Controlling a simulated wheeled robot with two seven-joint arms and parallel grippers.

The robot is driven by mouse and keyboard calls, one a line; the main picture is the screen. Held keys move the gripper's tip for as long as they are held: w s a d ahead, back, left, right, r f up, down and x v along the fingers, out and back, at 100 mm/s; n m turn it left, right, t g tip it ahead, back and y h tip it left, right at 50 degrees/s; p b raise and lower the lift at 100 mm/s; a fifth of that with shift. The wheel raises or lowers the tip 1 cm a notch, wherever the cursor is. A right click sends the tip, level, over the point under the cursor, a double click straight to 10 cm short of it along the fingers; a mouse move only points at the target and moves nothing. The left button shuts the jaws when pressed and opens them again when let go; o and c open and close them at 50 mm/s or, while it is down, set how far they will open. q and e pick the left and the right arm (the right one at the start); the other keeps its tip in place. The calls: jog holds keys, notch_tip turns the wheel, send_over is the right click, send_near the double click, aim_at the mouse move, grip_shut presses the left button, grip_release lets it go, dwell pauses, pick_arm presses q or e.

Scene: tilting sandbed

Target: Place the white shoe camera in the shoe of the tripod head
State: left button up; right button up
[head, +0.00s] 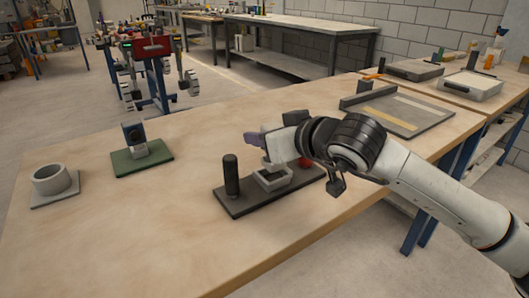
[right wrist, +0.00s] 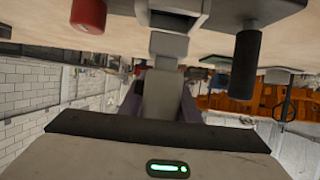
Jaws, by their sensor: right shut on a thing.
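My right gripper (head: 272,136) is shut on the white shoe camera (head: 254,139), a purplish body with a pale foot pointing down. In the right wrist view, which is upside down, the purple body (right wrist: 190,108) shows on both sides of a grey finger, and the foot (right wrist: 168,46) points toward the shoe. The tripod head (head: 247,205) is a dark plate with a black upright handle, a red knob and a pale, frame-like shoe (head: 272,179). The foot is right over the shoe; I cannot tell whether it touches or has entered it. My left gripper is not in view.
A dark camera (head: 133,133) with a pale foot stands on a green base (head: 142,160) to the left. A grey ring holder (head: 54,180) stands at the far left. A grey tray (head: 403,112) lies behind my right arm. The front left tabletop is clear.

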jog(key=shift+f, duration=1.75)
jog(key=shift+f+b, duration=0.15)
jog(key=shift+b, duration=0.2)
jog(key=o, duration=1.1)
jog(key=shift+o, duration=0.2)
jog(key=shift+r+p, duration=0.25)
jog(key=shift+p, duration=0.05)
jog(key=v, duration=1.2)
jog(key=shift+f, duration=0.1)
